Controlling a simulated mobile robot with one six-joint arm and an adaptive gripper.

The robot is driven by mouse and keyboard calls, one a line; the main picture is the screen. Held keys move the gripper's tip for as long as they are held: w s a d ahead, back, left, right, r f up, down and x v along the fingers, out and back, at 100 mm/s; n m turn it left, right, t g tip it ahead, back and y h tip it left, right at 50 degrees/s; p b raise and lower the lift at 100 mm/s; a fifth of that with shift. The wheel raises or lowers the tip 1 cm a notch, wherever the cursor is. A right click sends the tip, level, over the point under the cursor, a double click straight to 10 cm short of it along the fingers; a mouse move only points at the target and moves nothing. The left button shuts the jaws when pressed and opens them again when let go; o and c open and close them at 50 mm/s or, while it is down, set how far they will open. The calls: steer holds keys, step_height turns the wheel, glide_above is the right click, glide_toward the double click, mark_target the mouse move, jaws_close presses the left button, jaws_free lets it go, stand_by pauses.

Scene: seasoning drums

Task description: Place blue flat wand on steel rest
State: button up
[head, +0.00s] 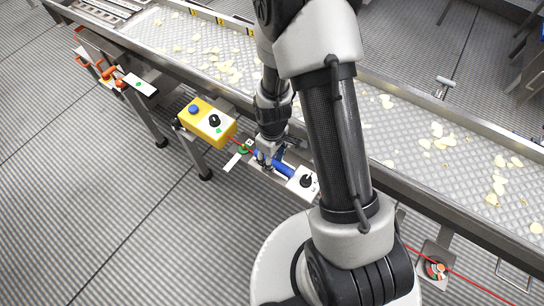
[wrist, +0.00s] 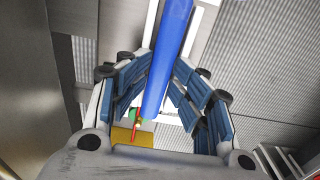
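The blue flat wand (head: 284,168) is at my gripper (head: 266,162), low beside the near side of the conveyor in the head view. In the wrist view, the wand (wrist: 168,60) runs from the top edge down between the two fingers of my gripper (wrist: 165,65). The fingertips close in on both of its sides and appear to touch it. The wand's upper end is out of the wrist frame. I cannot pick out the steel rest for certain; my gripper and arm cover part of that area.
A yellow control box (head: 207,122) with a blue button and black knob is left of my gripper. A white knob panel (head: 303,182) sits close on its right. A green round piece (head: 244,148) is near a white label. The conveyor (head: 400,130) carrying pale chips runs behind.

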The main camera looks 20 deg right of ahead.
steer(key=shift+s+r, duration=0.1)
steer(key=shift+s, duration=0.05)
steer(key=s+r+m+t+p, duration=0.25)
steer(key=r+p, duration=0.25)
steer(key=r, duration=2.4)
steer(key=s+r+m+t, duration=0.2)
steer(key=s+r+m, duration=0.2)
steer(key=s+r, duration=0.6)
steer(key=shift+s+m, duration=0.35)
steer(key=shift+s, duration=0.8)
steer(key=shift+r, duration=0.1)
